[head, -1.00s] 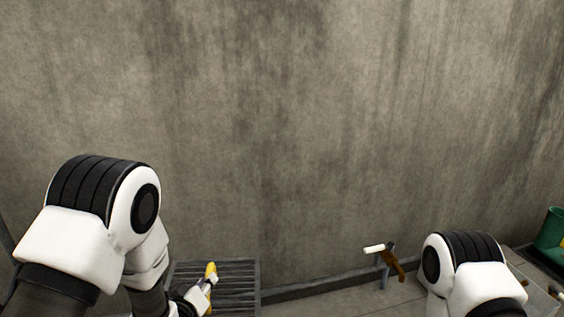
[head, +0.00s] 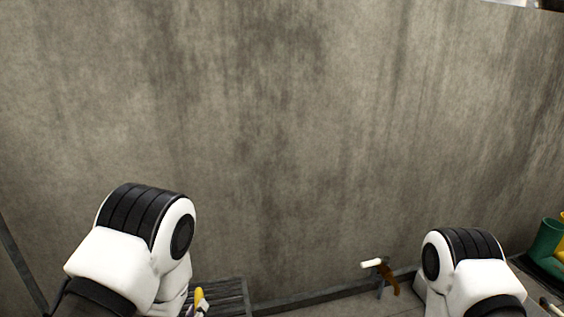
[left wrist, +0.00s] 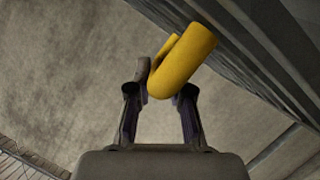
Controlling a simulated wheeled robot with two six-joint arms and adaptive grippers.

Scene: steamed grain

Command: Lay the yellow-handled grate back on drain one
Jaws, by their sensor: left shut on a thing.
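The grate (head: 230,296) is dark and slatted and shows at the bottom of the head view, left of centre, cut off by the lower edge. Its yellow handle (head: 199,298) stands at its left side. My left gripper (left wrist: 160,91) is shut on the yellow handle (left wrist: 186,58) in the left wrist view, with a finger on either side. The grate's dark bars (left wrist: 262,52) run across the upper right there. I cannot tell how high the grate is held. Drain one cannot be made out. My right arm is at the lower right, its gripper out of sight.
A tall grey concrete wall (head: 300,140) fills most of the head view. A brown and grey thing with a white end (head: 372,263) stands by the wall's foot. Green boots (head: 546,245) are at the far right. Some pale floor (head: 330,309) shows clear.

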